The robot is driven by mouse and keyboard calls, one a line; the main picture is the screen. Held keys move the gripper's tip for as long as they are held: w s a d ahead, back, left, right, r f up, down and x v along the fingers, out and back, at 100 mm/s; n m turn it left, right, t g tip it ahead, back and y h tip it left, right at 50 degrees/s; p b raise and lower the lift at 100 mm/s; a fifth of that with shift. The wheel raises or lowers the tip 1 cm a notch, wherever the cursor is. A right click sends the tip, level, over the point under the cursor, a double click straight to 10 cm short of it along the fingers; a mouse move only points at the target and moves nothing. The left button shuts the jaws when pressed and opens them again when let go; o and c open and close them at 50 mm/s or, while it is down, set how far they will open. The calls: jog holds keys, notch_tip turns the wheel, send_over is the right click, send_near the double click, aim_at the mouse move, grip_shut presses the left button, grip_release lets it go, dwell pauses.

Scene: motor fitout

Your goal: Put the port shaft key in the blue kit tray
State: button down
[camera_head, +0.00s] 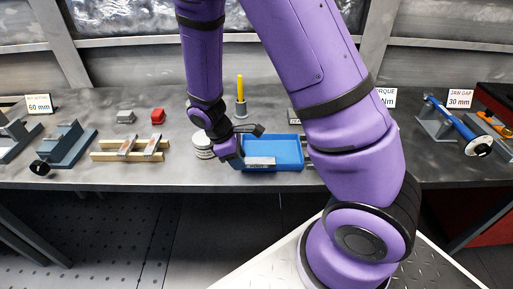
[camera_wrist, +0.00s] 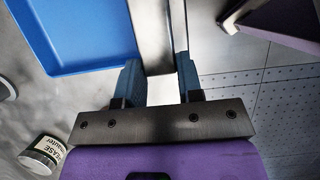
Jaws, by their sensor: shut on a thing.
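My gripper (camera_head: 238,160) is low at the front left of the blue kit tray (camera_head: 287,142). In the wrist view my gripper (camera_wrist: 158,66) has its two blue fingers closed on the sides of a long grey metal bar, which I take as the port shaft key (camera_wrist: 154,32). In the head view the key (camera_head: 261,161) lies level across the tray's front left part. In the wrist view the blue kit tray (camera_wrist: 75,66) is left of the key, near its front edge. I cannot tell whether the key touches the tray. No port marking is readable.
A grease can (camera_head: 202,145) stands left of the tray. A yellow stick in a grey holder (camera_head: 240,106) stands behind. The bench's front edge is close to the tray.

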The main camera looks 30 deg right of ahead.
send_over(258, 155)
jog(key=a, duration=0.1)
jog(key=shift+w+a+f, duration=0.2)
jog(key=shift+w+f, duration=0.15)
jog(key=shift+f, duration=0.1)
jog(key=f, duration=0.3)
jog(key=shift+w+d+f, duration=0.15)
jog(key=shift+w+d, duration=0.05)
jog(key=shift+d, duration=0.2)
jog(key=shift+f, duration=0.15)
jog(key=shift+s+f, duration=0.1)
jog(key=shift+f, duration=0.2)
jog(key=c, duration=0.9)
grip_release()
jog(key=shift+a+f, duration=0.1)
jog(key=shift+o, duration=0.2)
jog(key=shift+s, duration=0.1)
